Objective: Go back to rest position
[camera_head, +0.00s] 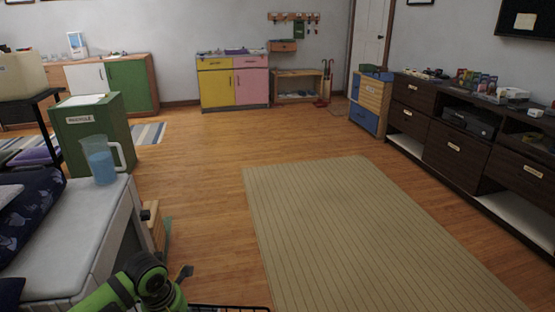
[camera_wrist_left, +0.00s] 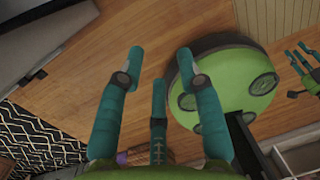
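My left gripper (camera_wrist_left: 160,68) shows in the left wrist view with its teal fingers spread apart and nothing between them. Wooden floor shows beyond the fingertips. In the head view a green and black part of my left arm is at the bottom, right of the white table, and the fingers cannot be made out there. My right gripper (camera_wrist_left: 302,58) is at the right edge of the left wrist view, partly cut off. Its fingers are apart and look empty. It is not seen in the head view.
A white table (camera_head: 60,245) with a blue-filled pitcher (camera_head: 101,160) stands at left, close to my left arm. A green recycle bin (camera_head: 92,130) is behind it. A beige rug (camera_head: 345,225) lies on open floor. A dark cabinet (camera_head: 455,150) lines the right wall.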

